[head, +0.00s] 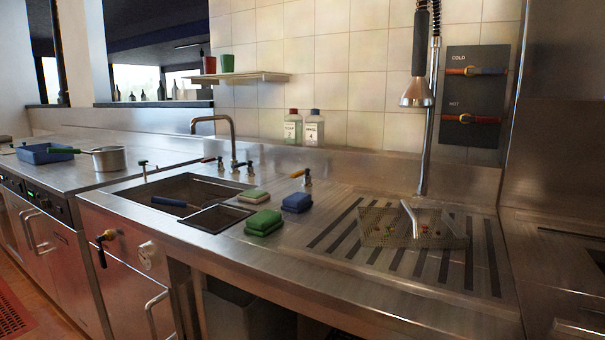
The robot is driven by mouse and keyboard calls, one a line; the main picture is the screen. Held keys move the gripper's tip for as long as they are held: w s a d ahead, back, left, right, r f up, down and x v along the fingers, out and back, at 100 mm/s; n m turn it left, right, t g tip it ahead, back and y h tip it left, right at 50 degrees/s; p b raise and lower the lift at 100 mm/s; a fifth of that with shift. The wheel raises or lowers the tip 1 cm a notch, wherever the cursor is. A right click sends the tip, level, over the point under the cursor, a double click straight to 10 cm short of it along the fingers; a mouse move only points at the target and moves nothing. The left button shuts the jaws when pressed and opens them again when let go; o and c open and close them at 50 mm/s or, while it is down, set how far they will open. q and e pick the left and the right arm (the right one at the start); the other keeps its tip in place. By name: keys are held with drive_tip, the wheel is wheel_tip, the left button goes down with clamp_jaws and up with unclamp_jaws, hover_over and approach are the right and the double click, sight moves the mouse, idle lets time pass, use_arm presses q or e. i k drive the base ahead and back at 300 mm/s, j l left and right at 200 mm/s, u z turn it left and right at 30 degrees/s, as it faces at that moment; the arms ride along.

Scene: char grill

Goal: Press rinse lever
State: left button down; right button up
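A pre-rinse sprayer with a black grip and metal spray head (417,95) hangs at the upper right, above the drainboard. Its riser pipe (427,150) stands behind it. No separate lever on the sprayer can be made out at this size. A small tap with an orange-tipped lever (304,175) stands behind the sponges. More small levers (213,160) stand by the curved faucet (231,135). I cannot tell which one is the rinse lever. Neither of my grippers is in view.
A wire basket (372,240) with small coloured bits sits on the slotted drainboard (345,225). Green sponges (263,222) and a blue sponge (297,202) lie beside the sink (165,190). A wall panel (476,95) carries cold and hot valve handles. A pot (108,160) stands left.

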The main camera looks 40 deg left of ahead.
sight(301, 175)
drive_tip(key=j+z, duration=0.1)
drive_tip(key=j, duration=0.3)
drive_tip(key=k+j, duration=0.15)
drive_tip(key=j, duration=0.25)
drive_tip(key=k+j+z, duration=0.15)
drive_tip(key=j, duration=0.25)
drive_tip(key=j+z, duration=0.1)
drive_tip(key=j, duration=0.35)
drive_tip(key=k+j+z, duration=0.1)
drive_tip(key=j, duration=0.25)
drive_tip(key=k+j, duration=0.2)
drive_tip(key=j, duration=0.2)
drive_tip(key=k+j+z, duration=0.15)
drive_tip(key=j, duration=0.2)
drive_tip(key=k+j+z, duration=0.1)
drive_tip(key=j, duration=0.3)
